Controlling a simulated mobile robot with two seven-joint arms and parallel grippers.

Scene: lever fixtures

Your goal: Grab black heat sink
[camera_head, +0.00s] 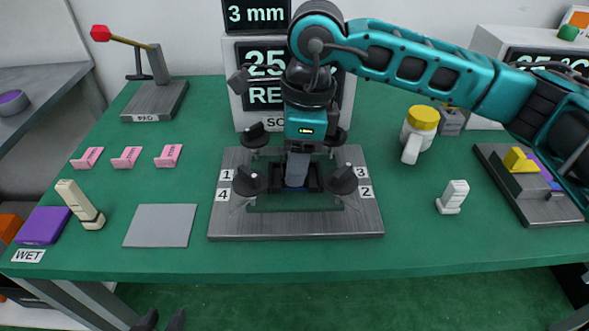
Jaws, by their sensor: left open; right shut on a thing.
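The black heat sink (312,184) is in the middle of the grey metal plate (300,224), between several dark round clamp knobs. My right gripper (296,182) points straight down over it and is shut on it. The gripper hides much of the heat sink, and I cannot tell whether it is lifted off the plate. My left gripper (160,322) shows only as two dark fingertips at the bottom edge, apart and empty, in front of the table.
Number labels mark the plate's corners. Pink pieces (127,157), a grey pad (160,225) and a cream block (80,204) lie left. A yellow-lidded bottle (419,130) and a white switch-like piece (453,196) stand right. A red-tipped lever (125,39) is back left.

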